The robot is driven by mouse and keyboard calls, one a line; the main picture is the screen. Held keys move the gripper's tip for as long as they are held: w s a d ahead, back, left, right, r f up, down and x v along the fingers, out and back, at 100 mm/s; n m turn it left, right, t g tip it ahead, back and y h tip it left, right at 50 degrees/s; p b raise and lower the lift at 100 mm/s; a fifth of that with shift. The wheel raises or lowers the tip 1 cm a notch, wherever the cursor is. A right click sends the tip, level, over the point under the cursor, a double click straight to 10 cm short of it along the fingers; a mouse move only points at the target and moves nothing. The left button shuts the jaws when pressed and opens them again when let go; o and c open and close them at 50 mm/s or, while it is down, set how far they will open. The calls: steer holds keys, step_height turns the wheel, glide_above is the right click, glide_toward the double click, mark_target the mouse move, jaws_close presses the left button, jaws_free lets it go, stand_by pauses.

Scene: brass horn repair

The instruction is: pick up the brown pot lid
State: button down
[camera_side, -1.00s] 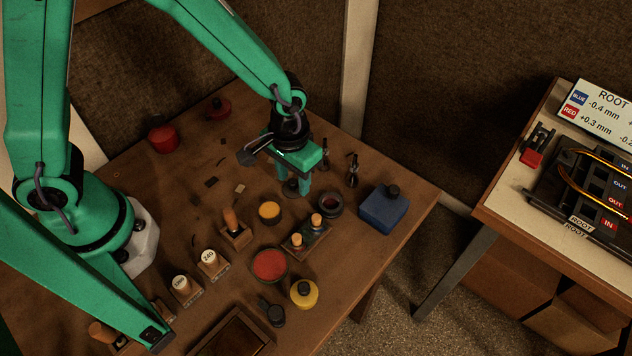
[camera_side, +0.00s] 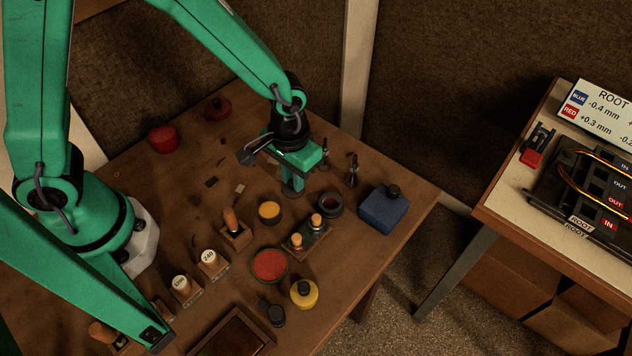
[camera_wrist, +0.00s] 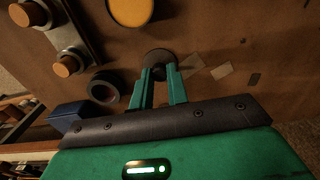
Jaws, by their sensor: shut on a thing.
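The brown pot lid (camera_wrist: 158,57) is a small dark disc with a raised knob, seen from above in the wrist view. My gripper (camera_wrist: 159,78) is shut on its knob, with one green finger on each side. In the side view the lid (camera_side: 291,192) shows as a dark disc under my gripper (camera_side: 292,182). It appears to rest flat on the bench; any small gap beneath it cannot be told. The fingers hide part of the knob.
An open dark jar (camera_side: 331,204) and a blue bottle (camera_side: 384,209) stand to the right. A yellow-topped pot (camera_side: 269,211) and a block with two wooden-topped bottles (camera_side: 306,240) are nearer the front. Small flat scraps (camera_side: 211,182) lie on otherwise clear bench to the left.

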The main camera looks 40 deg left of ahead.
steer(key=shift+r, duration=0.1)
steer(key=shift+r, duration=0.75)
steer(key=r, duration=0.3)
steer(key=shift+s+d, duration=0.25)
steer(key=shift+s, duration=0.05)
steer(key=s+d+r, duration=0.5)
steer(key=s+r, duration=0.1)
steer(key=s, duration=0.3)
steer(key=shift+s+d+r, duration=0.15)
steer(key=shift+d, duration=0.2)
steer(key=w+a+f, duration=0.1)
steer(key=w+a, duration=0.1)
steer(key=a, duration=0.3)
steer(key=shift+w+f, duration=0.2)
steer(key=shift+f, duration=0.2)
steer(key=shift+a+f, duration=0.1)
steer(key=shift+f, duration=0.05)
steer(key=shift+f, duration=3.05)
